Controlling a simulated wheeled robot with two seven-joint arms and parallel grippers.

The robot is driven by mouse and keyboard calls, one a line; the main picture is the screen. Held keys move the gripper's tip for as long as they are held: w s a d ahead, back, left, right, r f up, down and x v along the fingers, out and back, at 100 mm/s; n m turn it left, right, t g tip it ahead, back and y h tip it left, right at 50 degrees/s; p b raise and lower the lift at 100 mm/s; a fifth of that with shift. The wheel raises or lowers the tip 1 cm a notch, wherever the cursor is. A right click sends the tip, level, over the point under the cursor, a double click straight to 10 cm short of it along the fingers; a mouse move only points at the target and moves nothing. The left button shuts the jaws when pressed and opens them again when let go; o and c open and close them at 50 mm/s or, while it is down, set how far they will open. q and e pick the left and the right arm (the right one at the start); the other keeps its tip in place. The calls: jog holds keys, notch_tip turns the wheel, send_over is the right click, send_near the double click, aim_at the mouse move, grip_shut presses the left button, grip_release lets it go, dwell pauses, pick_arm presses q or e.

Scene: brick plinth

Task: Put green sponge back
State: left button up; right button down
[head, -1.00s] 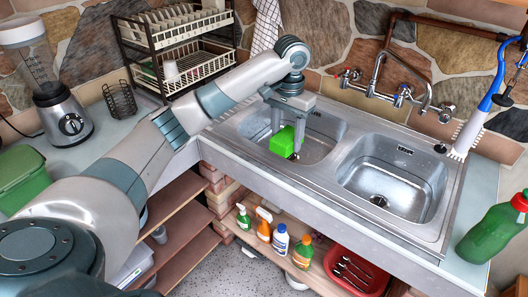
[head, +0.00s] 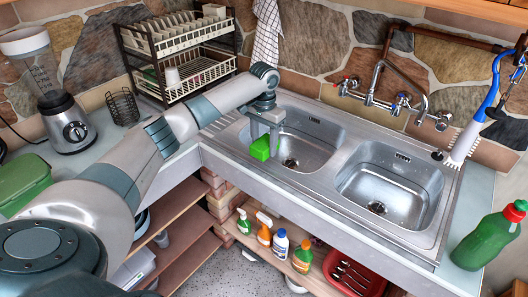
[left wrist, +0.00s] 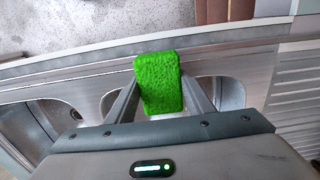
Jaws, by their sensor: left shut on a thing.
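The green sponge (head: 260,148) is held between the fingers of my left gripper (head: 264,140), over the left side of the left sink basin (head: 318,146). In the left wrist view the sponge (left wrist: 159,84) stands between the two fingers (left wrist: 160,100), its rough green face towards the camera. The left gripper is shut on it and points down. Whether the sponge touches the sink cannot be told. My right gripper is not in view.
A two-tier dish rack (head: 180,52) stands at the back left, with a blender (head: 62,115) and wire basket (head: 122,106) beside it. A right basin (head: 390,190), tap (head: 375,85) and green bottle (head: 487,236) are to the right. Bottles stand on a shelf below.

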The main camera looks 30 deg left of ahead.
pick_arm(q)
jog(key=shift+f+p, duration=0.45)
jog(key=shift+f, duration=0.15)
notch_tip(320, 180, down, 2)
jog(key=shift+p, duration=0.45)
jog(key=shift+f, duration=0.4)
jog(key=shift+f, duration=0.4)
jog(key=o, duration=0.9)
